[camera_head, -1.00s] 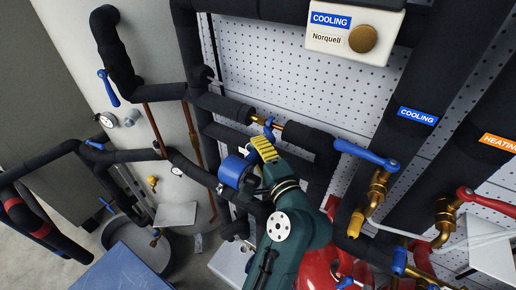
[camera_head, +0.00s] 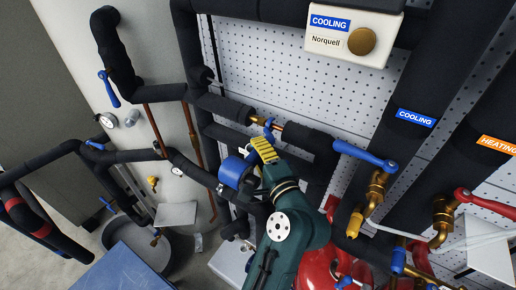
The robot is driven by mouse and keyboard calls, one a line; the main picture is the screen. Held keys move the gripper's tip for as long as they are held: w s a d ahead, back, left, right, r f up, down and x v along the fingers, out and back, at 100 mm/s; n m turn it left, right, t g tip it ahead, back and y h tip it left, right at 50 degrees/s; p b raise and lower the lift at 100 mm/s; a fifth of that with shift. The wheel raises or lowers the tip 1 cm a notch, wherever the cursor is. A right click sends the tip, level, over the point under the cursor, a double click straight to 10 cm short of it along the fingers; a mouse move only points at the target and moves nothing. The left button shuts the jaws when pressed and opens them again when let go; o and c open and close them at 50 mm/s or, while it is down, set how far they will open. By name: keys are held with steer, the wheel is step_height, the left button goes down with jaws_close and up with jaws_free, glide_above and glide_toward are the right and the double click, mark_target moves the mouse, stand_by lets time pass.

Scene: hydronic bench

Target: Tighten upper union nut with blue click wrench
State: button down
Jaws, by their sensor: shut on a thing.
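The upper union nut appears as brass (camera_head: 256,120) on the short bare pipe between two black insulated sections, left of centre on the pegboard. My gripper (camera_head: 263,148), with yellow-and-black fingers, is just below this pipe and points up at it. It is shut on the blue click wrench (camera_head: 269,124), of which only a small blue part shows at the brass fitting. The rest of the wrench is hidden by the fingers and wrist. The blue part overlaps the fitting in the picture; I cannot tell how well it is seated on the nut.
A blue-handled valve (camera_head: 366,155) and a red-handled valve (camera_head: 485,203) stand to the right. A Norquell box (camera_head: 325,43) labelled COOLING is above. Thick black pipes run close around my arm. A red vessel (camera_head: 322,268) is below right, a grey bin (camera_head: 160,255) below left.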

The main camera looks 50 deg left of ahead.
mark_target(237, 163)
steer(key=shift+a+r, duration=0.1)
steer(key=shift+a, duration=0.25)
steer(key=shift+s+a, duration=0.2)
steer(key=shift+a, duration=0.35)
steer(key=shift+a+p, duration=0.1)
steer(key=shift+p, duration=0.2)
steer(key=shift+w+d+r+m+g+h, duration=0.2)
steer(key=shift+d+r+m+h, duration=0.15)
steer(key=shift+d+r+m, duration=0.2)
steer(key=shift+w+d+r+m+g+h, duration=0.1)
steer(key=shift+w+d+r+m+h, duration=0.05)
steer(key=shift+d+r+m+h, duration=0.3)
steer(key=shift+r, duration=0.1)
steer(key=shift+s+d+r+p, duration=0.35)
steer(key=shift+s+p, duration=0.45)
steer(key=shift+s, duration=0.65)
steer(key=shift+s+d+r+p, duration=0.3)
steer(key=shift+s+p, duration=0.45)
steer(key=shift+s, duration=0.65)
steer(key=shift+s+d+r+p, duration=0.35)
steer(key=shift+s+p, duration=0.45)
steer(key=shift+s, duration=0.65)
